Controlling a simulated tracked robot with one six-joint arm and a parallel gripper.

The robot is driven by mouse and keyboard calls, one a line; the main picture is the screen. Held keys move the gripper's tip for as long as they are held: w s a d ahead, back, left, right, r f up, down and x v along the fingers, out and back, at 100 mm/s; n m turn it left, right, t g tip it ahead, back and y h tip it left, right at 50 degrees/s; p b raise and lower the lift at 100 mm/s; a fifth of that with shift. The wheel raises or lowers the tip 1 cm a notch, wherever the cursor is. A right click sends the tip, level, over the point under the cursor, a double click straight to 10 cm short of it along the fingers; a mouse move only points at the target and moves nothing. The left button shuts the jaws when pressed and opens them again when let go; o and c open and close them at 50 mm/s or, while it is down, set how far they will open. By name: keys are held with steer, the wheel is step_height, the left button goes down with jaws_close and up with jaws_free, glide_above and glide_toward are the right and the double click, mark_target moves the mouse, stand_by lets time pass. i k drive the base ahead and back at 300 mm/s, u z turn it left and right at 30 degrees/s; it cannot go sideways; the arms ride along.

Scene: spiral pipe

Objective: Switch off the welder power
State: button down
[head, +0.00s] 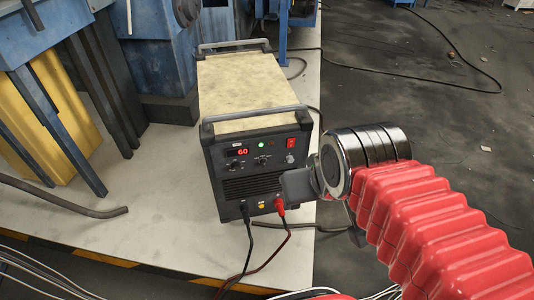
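The welder (255,140) is a box with a beige top, dark front and carry handles, standing on the pale platform. Its red display (242,152) reads 60, and a green light (261,143) glows beside it. A red switch (291,142) is at the upper right of the front panel; its position is too small to tell. My gripper (290,185) is in front of the panel's lower right, below the red switch. One flat grey finger shows; the rest is hidden behind the wrist. I cannot tell whether it touches the panel.
A black plug (245,211) and a red plug (279,204) sit low on the welder front, their cables running down past the platform's striped edge (150,276). Blue machinery (160,55) and yellow panels (50,120) stand left. Dark floor (450,110) lies right, with a loose cable.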

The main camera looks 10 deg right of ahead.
mark_target(291, 142)
steer(key=k, duration=1.3)
steer(key=u, duration=0.35)
steer(key=i, duration=0.55)
steer(key=u, duration=0.55)
steer(key=i, duration=0.65)
steer(key=u, duration=0.15)
